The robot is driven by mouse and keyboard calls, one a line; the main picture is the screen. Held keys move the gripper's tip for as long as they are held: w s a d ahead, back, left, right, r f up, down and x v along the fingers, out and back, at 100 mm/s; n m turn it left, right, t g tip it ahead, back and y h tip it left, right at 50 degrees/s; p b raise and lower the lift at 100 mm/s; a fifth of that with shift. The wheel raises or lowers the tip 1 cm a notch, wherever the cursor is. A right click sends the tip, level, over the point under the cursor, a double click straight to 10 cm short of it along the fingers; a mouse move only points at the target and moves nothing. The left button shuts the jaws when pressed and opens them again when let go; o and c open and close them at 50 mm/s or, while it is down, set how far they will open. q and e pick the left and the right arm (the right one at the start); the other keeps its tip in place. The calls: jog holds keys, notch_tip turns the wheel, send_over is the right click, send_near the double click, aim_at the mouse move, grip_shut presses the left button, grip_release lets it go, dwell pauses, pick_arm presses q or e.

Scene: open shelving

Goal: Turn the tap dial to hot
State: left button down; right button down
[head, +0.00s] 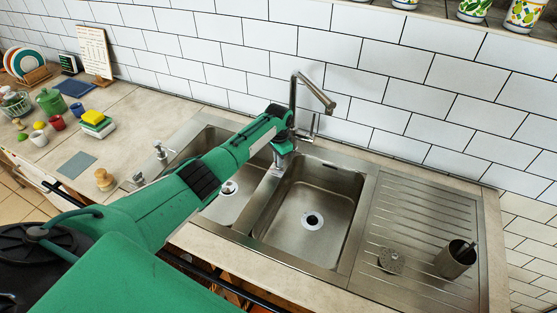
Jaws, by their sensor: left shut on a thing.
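The metal tap (316,91) stands behind the double sink, its angled spout reaching right over the right basin. A thin upright handle (314,125) shows low on its right side. My left arm crosses the left basin from the lower left. My left gripper (284,149) is at the foot of the tap, above the divider between the basins, shut on the tap dial. The wrist and gripper hide the grip itself and part of the tap's base, so the dial's setting cannot be read. My right gripper is out of view.
The right basin (334,199) is empty. On the ribbed drainer (420,215) stand a metal cup (455,261) and a round scrubber (391,260). A soap dispenser (160,151) is left of the sink. A tiled wall is close behind the tap.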

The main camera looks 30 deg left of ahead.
pick_arm(q)
jog(key=m, duration=0.5)
jog(key=shift+m+b, duration=0.3)
jog(key=shift+b, duration=0.05)
dwell(0.4)
jog(key=c, duration=1.5)
grip_release()
jog(key=shift+r, duration=0.1)
notch_tip(320, 180, up, 14)
jog(key=b, duration=0.3)
